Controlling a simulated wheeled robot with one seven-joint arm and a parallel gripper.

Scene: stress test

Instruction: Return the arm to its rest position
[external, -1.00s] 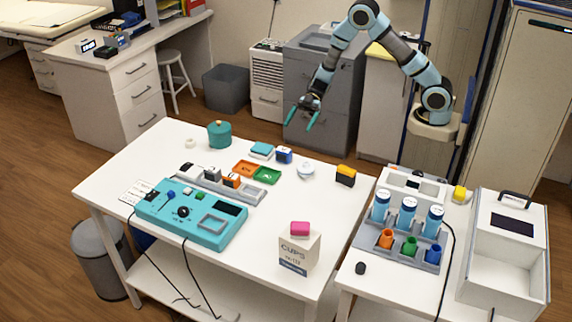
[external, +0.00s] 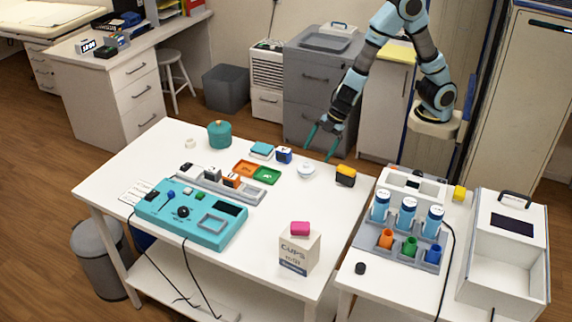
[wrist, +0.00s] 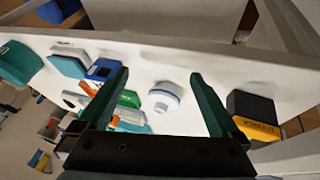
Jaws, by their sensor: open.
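My gripper (external: 320,143) is open, with its two teal fingers pointing down near the back edge of the white table (external: 155,160). In the wrist view my gripper (wrist: 160,95) has its fingers spread wide apart with nothing held. A small round white item with a blue band (wrist: 164,97) shows between the fingers, further off. In the external view this round item (external: 306,171) stands on the table, below and left of the fingertips. My arm is bent, with its upper elbow at the top edge of the external view.
A black and orange box (external: 345,176) stands right of the fingers, and a blue box (external: 284,155) left. A grey cabinet (external: 315,90) stands behind.

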